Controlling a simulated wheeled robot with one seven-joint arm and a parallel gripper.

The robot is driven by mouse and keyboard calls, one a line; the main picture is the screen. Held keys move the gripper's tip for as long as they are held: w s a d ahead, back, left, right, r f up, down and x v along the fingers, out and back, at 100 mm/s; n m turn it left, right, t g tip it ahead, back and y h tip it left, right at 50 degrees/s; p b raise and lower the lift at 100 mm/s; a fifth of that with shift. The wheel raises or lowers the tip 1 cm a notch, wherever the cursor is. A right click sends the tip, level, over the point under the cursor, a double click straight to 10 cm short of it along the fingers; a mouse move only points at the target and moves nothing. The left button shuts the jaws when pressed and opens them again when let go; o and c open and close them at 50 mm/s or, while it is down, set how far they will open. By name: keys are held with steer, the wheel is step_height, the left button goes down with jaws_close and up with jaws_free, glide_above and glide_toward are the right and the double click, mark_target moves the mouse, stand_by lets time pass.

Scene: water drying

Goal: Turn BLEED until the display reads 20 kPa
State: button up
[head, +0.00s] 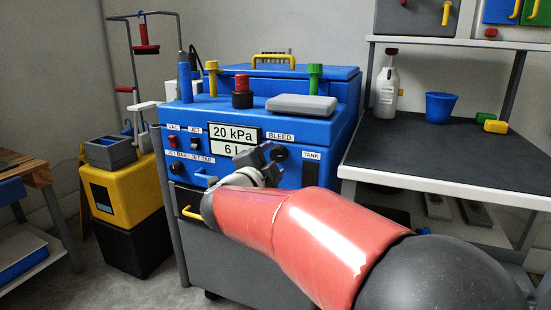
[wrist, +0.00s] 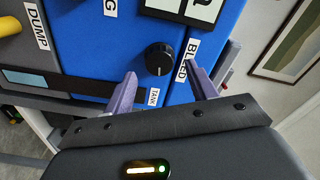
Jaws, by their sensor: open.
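The BLEED knob (wrist: 159,58) is a round black knob on the blue panel, with a small pale mark on its face. In the head view it (head: 279,153) shows just under the BLEED label. The display (head: 234,139) reads 20 kPa on its upper line and 6 l below. My gripper (wrist: 161,72) is open and empty. Its two pale fingers stand apart, one on each side of the knob in the wrist view; I cannot tell how much gap is left in depth. In the head view my gripper (head: 262,160) is in front of the panel, partly hidden by my wrist.
The TANK label (head: 311,156) and a black outlet sit right of the knob. A red switch (head: 172,141), JET controls and a grey lid piece (head: 302,104) are nearby. A dark table (head: 420,165) with bottle and blue cup stands right. A yellow bin (head: 125,190) stands left.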

steer(key=v, duration=0.5)
steer(key=s+d+r+n+y+p, duration=0.3)
steer(key=s+d+r+n+y, duration=0.15)
steer(key=n+y, duration=0.6)
steer(key=s+d+f+n+g+h+p, duration=0.2)
steer(key=s+d+f+g, duration=0.3)
steer(key=s, duration=0.6)
steer(key=s+d+f+n+g+h+p, duration=0.1)
steer(key=s+d+f+n+g, duration=0.3)
steer(key=s+d+f, duration=0.5)
steer(key=s+d+g+h, duration=0.1)
steer(key=s+d+g, duration=0.1)
steer(key=s, duration=0.1)
steer(key=shift+s+p, duration=0.25)
steer(key=shift+p, duration=0.15)
